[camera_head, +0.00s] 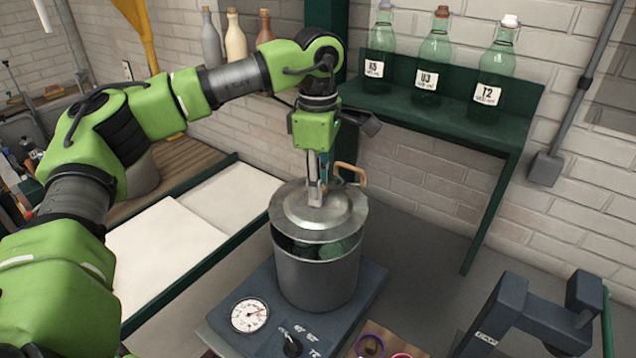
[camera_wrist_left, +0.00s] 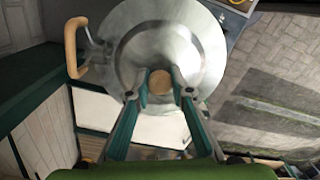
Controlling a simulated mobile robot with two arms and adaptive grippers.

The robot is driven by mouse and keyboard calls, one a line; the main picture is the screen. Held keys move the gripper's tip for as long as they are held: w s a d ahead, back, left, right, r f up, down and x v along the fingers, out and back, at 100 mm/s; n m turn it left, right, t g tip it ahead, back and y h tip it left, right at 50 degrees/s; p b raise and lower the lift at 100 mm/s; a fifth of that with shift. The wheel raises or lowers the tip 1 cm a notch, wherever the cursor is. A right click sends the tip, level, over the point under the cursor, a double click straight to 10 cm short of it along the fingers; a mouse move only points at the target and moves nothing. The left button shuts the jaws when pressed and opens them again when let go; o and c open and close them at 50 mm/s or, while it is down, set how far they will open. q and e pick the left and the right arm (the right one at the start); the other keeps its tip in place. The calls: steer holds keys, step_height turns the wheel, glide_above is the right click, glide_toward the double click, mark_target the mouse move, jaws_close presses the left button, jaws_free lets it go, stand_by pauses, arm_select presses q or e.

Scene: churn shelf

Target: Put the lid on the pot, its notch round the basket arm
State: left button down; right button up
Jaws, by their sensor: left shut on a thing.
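My left gripper (camera_head: 318,203) is shut on the knob of the round metal lid (camera_head: 296,220). The lid shows large in the left wrist view (camera_wrist_left: 165,35), with its round knob (camera_wrist_left: 160,84) between the fingers. It hangs over the metal pot (camera_head: 317,285), with a gap at the front through which dark green contents (camera_head: 325,250) show. The basket arm with its wooden handle (camera_head: 352,173) rises behind the lid; the handle is at the left in the wrist view (camera_wrist_left: 72,46). The arm meets the lid's edge there, but whether the notch is around it I cannot tell. My right gripper is out of view.
The pot stands on a blue-grey hotplate with a dial (camera_head: 250,314). A green shelf (camera_head: 455,107) with labelled bottles (camera_head: 435,58) is behind right. A dark frame (camera_head: 530,325) stands at the lower right. A pale worktop (camera_head: 165,235) lies left.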

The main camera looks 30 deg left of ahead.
arm_select(q)
steer(key=shift+s, duration=0.1)
steer(key=shift+r, duration=0.1)
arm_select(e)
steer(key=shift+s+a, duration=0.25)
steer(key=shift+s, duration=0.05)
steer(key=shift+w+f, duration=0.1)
arm_select(q)
steer(key=shift+s+f, duration=0.1)
steer(key=shift+f, duration=0.2)
steer(key=shift+f+b, duration=0.7)
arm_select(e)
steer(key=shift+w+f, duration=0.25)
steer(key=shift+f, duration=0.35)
arm_select(q)
steer(key=shift+f, duration=0.1)
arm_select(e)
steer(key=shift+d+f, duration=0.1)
arm_select(q)
steer(key=shift+f+b, duration=0.5)
steer(key=shift+f, duration=0.15)
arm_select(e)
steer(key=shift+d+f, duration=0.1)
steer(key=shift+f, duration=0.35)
